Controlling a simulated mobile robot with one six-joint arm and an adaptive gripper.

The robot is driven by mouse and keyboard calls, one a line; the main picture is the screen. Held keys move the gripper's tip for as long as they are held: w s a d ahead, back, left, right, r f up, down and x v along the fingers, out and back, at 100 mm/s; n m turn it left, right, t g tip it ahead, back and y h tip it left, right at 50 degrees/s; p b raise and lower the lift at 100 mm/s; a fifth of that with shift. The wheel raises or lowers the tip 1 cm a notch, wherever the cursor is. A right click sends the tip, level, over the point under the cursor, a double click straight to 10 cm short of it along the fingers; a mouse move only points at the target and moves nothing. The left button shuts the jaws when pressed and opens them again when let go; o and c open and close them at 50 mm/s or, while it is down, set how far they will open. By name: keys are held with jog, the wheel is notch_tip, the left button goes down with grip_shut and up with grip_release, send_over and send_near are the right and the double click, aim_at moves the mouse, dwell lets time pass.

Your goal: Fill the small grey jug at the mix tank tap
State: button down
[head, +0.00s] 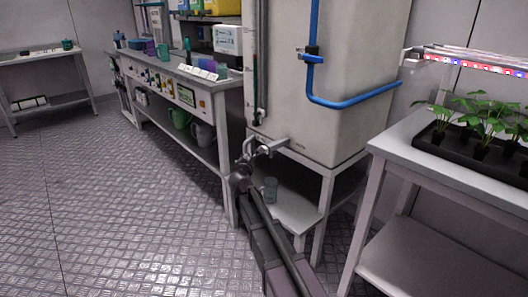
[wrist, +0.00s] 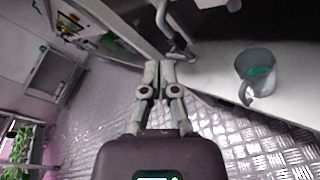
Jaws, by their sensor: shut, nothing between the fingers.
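The mix tank (head: 325,85) is a large pale tank on a metal stand, with its tap (head: 268,148) low on the front. The small grey jug (head: 270,188) stands upright on the low shelf below the tap. In the wrist view the jug (wrist: 252,65) is at the right, handle toward me, with blue-green liquid visible inside. My gripper (head: 241,168) is beside the tap, at its left. In the wrist view my gripper (wrist: 159,66) has its fingers together and empty, just below the tap (wrist: 178,48). I cannot tell whether they touch it. No stream is visible.
A workbench (head: 215,82) with bottles and cups stands left of the tank, with green and grey jugs on its lower shelf. A plant table (head: 415,148) is close on the right. Blue pipe (head: 350,103) runs on the tank. The floor at left is clear.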

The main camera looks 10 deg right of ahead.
jog(key=shift+w+d, duration=0.55)
jog(key=shift+d, duration=0.25)
jog(key=shift+w+d, duration=0.55)
jog(key=shift+d, duration=0.3)
jog(key=shift+w+d, duration=0.55)
jog(key=shift+d, duration=0.25)
jog(key=shift+w+d, duration=0.55)
jog(key=shift+d, duration=0.3)
dwell(1.3)
jog(key=shift+s+a, duration=0.1)
jog(key=shift+a, duration=0.05)
jog(key=shift+s+a, duration=0.45)
jog(key=shift+a, duration=0.2)
jog(key=shift+a, duration=0.15)
jog(key=shift+s+a, duration=0.7)
jog(key=shift+a, duration=0.3)
jog(key=shift+s+a, duration=0.7)
jog(key=shift+a, duration=0.25)
